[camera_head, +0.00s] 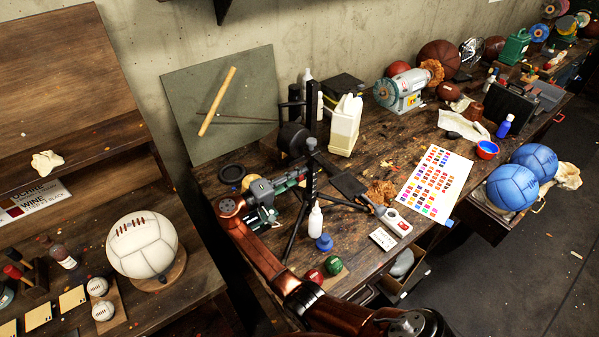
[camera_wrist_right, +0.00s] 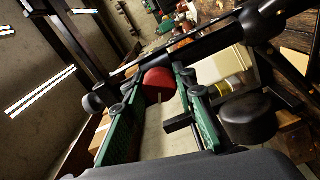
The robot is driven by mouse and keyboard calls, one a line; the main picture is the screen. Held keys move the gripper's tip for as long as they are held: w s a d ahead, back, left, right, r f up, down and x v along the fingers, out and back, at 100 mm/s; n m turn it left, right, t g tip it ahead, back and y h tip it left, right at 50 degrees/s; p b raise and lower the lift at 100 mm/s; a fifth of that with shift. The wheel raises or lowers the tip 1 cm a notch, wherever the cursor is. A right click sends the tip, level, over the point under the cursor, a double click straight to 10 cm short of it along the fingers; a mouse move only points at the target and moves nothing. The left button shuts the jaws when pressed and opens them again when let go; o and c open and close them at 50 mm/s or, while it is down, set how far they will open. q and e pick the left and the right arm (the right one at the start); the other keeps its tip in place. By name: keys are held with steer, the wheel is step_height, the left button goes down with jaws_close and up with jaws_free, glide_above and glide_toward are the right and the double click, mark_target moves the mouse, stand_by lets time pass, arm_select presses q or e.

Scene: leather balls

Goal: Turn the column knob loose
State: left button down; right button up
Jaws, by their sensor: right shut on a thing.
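A black upright column (camera_head: 312,150) with a tripod base stands on the middle workbench. My right gripper (camera_head: 301,178) comes to the column from the left in the head view. In the right wrist view its green-padded fingers (camera_wrist_right: 160,98) stand on both sides of a red knob (camera_wrist_right: 157,83) at the black column (camera_wrist_right: 195,45). The right gripper is shut on this knob, which is mostly hidden in the head view. I cannot tell how far the knob is turned. My left gripper is not in view.
A cream jug (camera_head: 345,124) and a bench grinder (camera_head: 400,92) stand behind. A colour chart (camera_head: 435,182) lies on the right.

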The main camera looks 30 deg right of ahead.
steer(key=n+p, duration=0.4)
steer(key=n, duration=0.1)
steer(key=shift+r, duration=0.2)
steer(key=shift+f+n+p, duration=0.1)
steer(key=shift+n+p, duration=0.9)
steer(key=shift+n, duration=0.3)
steer(key=shift+f, duration=0.1)
steer(key=o, duration=1.2)
steer(key=shift+a, duration=0.15)
steer(key=a, duration=1.1)
steer(key=shift+s+a, duration=0.4)
steer(key=shift+s, duration=0.05)
